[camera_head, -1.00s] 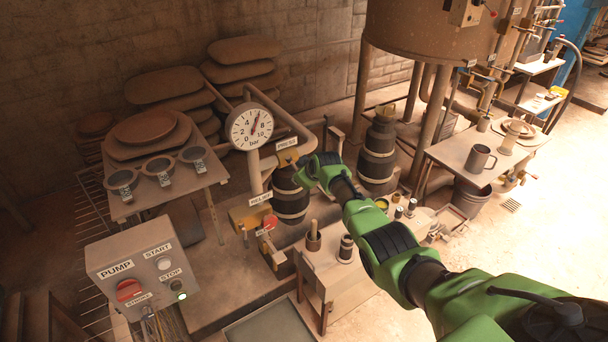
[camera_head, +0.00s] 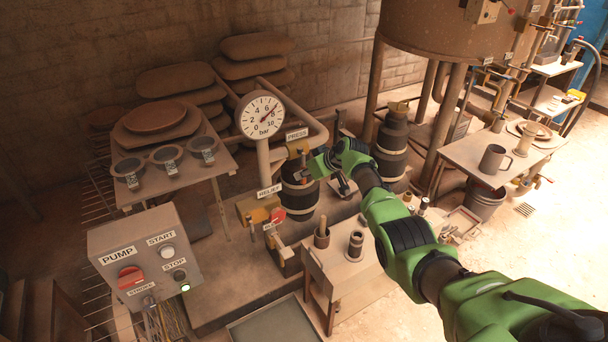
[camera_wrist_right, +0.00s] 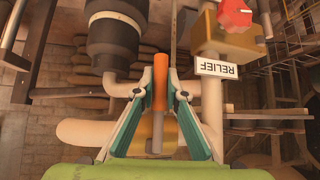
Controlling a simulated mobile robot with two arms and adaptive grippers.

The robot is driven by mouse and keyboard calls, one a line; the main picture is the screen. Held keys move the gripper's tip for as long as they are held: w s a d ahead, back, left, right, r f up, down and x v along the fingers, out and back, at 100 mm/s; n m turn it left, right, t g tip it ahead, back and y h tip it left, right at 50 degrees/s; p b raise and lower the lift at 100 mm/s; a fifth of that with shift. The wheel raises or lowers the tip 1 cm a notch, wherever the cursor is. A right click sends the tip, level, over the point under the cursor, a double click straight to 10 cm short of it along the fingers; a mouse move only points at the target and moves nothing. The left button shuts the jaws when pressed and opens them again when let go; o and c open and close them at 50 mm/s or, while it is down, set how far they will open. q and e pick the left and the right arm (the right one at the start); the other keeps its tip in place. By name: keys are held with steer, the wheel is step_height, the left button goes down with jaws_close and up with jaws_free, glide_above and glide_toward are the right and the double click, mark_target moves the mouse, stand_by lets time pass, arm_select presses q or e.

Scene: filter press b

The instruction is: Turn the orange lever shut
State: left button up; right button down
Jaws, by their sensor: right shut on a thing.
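My right gripper (camera_head: 318,168) is at the brass press valve (camera_head: 298,149), beside the PRESS label (camera_head: 297,134). In the right wrist view the gripper (camera_wrist_right: 166,90) has its two green fingers on either side of the orange lever (camera_wrist_right: 160,68), shut on it. The lever's orange part extends past the fingertips, and a grey bar shows below it. In the head view the lever is mostly hidden by the gripper. My left gripper is in neither view.
The pressure gauge (camera_head: 261,115) stands left of the valve, its needle between about 6 and 8. The RELIEF valve's red knob (camera_head: 277,214) is below; it also shows in the wrist view (camera_wrist_right: 234,14). A pump box (camera_head: 145,260) stands front left, and a small table (camera_head: 340,272) below my arm.

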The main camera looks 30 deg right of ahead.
steer(key=shift+a, duration=0.15)
steer(key=c, duration=2)
jaws_free()
steer(key=shift+s+d+r, duration=0.3)
steer(key=shift+s+r, duration=0.1)
steer(key=v, duration=1)
steer(key=shift+s+r, duration=0.2)
steer(key=shift+s, duration=0.05)
